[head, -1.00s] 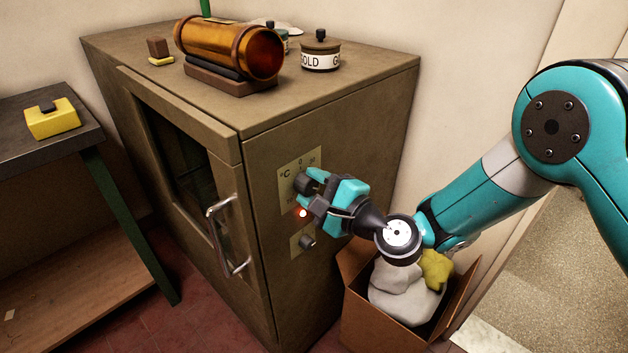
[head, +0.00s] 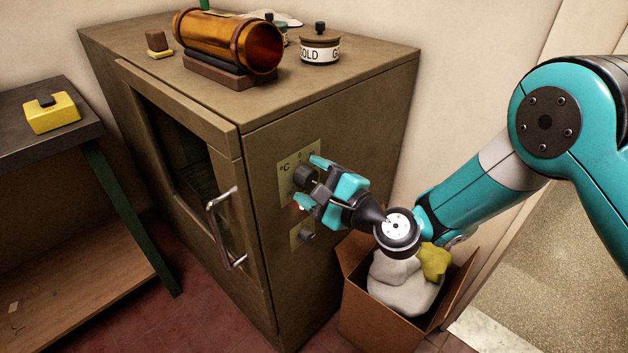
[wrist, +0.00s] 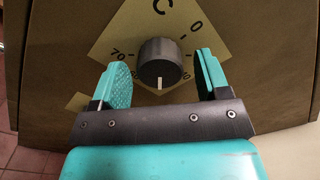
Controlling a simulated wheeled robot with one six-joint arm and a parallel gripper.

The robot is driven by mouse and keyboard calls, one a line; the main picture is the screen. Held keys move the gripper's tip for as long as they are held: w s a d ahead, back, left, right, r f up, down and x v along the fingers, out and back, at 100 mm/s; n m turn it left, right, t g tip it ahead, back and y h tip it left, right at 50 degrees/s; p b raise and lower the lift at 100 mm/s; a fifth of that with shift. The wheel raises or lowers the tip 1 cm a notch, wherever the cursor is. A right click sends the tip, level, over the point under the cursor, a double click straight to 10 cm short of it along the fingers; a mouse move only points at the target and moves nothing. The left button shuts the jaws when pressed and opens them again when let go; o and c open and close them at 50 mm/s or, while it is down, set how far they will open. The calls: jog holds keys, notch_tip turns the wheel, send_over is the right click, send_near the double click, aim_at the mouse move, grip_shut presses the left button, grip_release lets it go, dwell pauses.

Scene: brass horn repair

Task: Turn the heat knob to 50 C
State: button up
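The heat knob (head: 303,175) is a dark round knob on a pale dial plate (head: 285,186) on the side of the brown oven. In the wrist view, the knob (wrist: 159,57) has a white pointer line aimed down toward my gripper. The plate (wrist: 113,46) shows C at the top, 0 at the upper right and 70 at the left. My gripper (head: 314,181) is open, with one teal finger on each side of the knob and a gap on both sides.
Below the dial are a small lamp (head: 301,208), partly covered by my gripper, and a second dark knob (head: 307,236). The oven door handle (head: 222,228) juts out at left. An open cardboard box (head: 368,323) with rags stands beneath the arm. A copper tube (head: 222,41) rests on top.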

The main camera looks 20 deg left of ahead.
jog(key=b+v, duration=1.6)
jog(key=v, duration=0.1)
jog(key=shift+d, duration=0.2)
